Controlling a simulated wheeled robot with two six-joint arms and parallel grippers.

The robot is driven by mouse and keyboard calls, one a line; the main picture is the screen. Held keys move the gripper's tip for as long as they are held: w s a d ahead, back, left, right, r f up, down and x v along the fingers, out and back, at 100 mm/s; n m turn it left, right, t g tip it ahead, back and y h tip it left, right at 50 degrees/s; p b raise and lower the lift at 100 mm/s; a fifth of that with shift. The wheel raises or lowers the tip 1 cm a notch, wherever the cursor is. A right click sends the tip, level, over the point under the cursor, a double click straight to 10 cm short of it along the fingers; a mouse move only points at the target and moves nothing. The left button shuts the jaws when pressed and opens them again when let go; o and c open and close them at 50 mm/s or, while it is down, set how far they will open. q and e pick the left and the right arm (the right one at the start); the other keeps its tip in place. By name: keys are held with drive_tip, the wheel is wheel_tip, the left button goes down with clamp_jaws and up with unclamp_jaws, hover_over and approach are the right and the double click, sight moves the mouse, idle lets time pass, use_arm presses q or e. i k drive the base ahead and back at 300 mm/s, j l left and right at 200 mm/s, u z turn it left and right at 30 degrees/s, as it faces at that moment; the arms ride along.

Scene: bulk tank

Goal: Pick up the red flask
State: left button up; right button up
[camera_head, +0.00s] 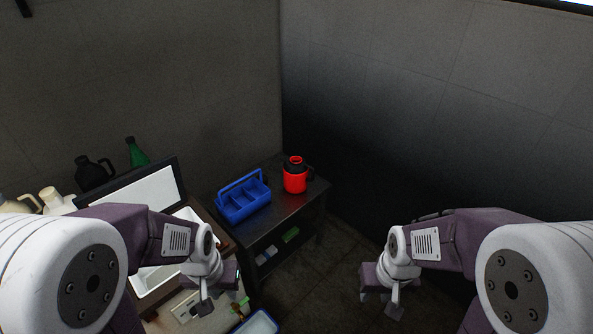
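The red flask (295,181) stands upright on top of a dark shelf unit (278,217) in the room's corner. It has a black upper part with a red top, and a black handle on its right. My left gripper (203,308) is in front of the flask and to its left, by the counter's edge, apart from the flask. My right gripper (395,310) hangs over the floor, in front of the flask and to its right. Neither gripper touches the flask. The fingers are small and seen from above, so their opening is unclear.
A blue caddy (244,200) with compartments stands left of the flask on the shelf unit. A white basin (150,283) with a raised lid, a green bottle (137,152) and a black jug (93,172) are at left. The floor (330,275) right of the shelf is clear.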

sight(295, 169)
drive_tip(key=i+l+u, duration=0.25)
drive_tip(key=i+l, duration=0.15)
drive_tip(key=l, duration=0.2)
drive_tip(key=i+l+u, duration=0.15)
drive_tip(key=l, duration=0.15)
drive_tip(key=i+l+u, duration=0.1)
drive_tip(key=l, duration=0.25)
drive_tip(key=i+l+u, duration=0.25)
drive_tip(key=l, duration=0.5)
drive_tip(key=i+l+u, duration=0.3)
drive_tip(key=l, duration=0.45)
drive_tip(key=i+l+u, duration=0.25)
drive_tip(key=i+l, duration=0.25)
drive_tip(key=i+l+u, duration=0.3)
drive_tip(key=i+l, duration=0.15)
drive_tip(key=l, duration=0.15)
